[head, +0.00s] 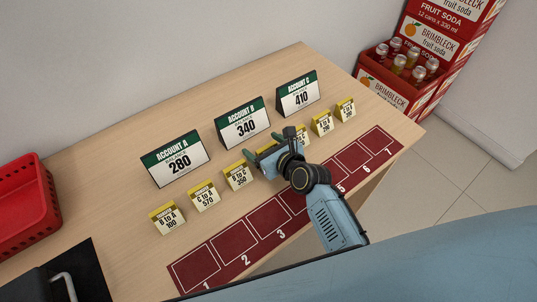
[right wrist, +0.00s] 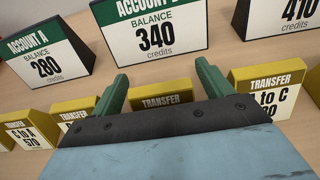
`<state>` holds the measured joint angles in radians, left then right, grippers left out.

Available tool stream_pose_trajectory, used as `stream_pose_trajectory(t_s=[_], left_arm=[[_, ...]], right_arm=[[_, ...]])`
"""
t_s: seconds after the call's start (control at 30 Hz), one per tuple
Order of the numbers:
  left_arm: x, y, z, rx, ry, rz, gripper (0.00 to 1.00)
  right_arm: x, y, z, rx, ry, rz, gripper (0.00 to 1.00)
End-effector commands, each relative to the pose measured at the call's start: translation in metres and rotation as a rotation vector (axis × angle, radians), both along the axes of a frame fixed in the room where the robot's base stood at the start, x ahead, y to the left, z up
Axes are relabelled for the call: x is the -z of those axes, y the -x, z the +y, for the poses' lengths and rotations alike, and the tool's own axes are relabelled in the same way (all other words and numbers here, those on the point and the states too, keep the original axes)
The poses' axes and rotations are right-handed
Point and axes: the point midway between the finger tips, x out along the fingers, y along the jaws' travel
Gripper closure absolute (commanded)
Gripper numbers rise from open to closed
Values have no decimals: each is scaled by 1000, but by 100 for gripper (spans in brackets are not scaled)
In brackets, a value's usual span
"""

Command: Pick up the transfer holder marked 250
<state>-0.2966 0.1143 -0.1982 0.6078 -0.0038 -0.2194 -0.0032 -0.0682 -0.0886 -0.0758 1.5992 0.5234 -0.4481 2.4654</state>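A row of small yellow-topped transfer holders stands on the counter. The left ones read 100 (head: 168,219), 570 (head: 204,197) and what looks like 350 (head: 238,177). I cannot make out 250 on any holder. My right gripper (head: 264,146) is over the middle of the row, fingers pointing toward the account signs. In the right wrist view the gripper (right wrist: 163,84) is open, with a transfer holder (right wrist: 160,101) between its green fingers. That holder's number is hidden behind the gripper body. An A to C holder (right wrist: 268,92) stands just right of it. My left gripper is out of view.
Signs for Account A (head: 177,160), Account B (head: 243,124) and Account C (head: 298,94) stand behind the row. A dark red numbered mat (head: 232,244) lies in front, its visible slots empty. A red basket (head: 24,212) is at left; soda crates (head: 384,92) stand beyond the far right.

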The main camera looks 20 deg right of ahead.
Motion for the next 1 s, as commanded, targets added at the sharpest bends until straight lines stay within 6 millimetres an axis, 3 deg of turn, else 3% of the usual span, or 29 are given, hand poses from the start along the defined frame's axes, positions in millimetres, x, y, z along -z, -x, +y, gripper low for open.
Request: stream_pose_trajectory(t_s=[0.03, 0.33, 0.63, 0.83, 1.0], left_arm=[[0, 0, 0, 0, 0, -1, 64], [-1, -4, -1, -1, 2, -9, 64], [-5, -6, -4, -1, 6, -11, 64], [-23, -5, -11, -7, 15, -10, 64], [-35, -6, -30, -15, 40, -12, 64]], right_arm=[[0, 0, 0, 0, 0, 0, 28], [0, 0, 0, 0, 0, 0, 65], [-9, 0, 0, 2, -2, -1, 65], [-49, 0, 1, 2, -4, -4, 65], [-81, 0, 0, 2, -3, -3, 65]])
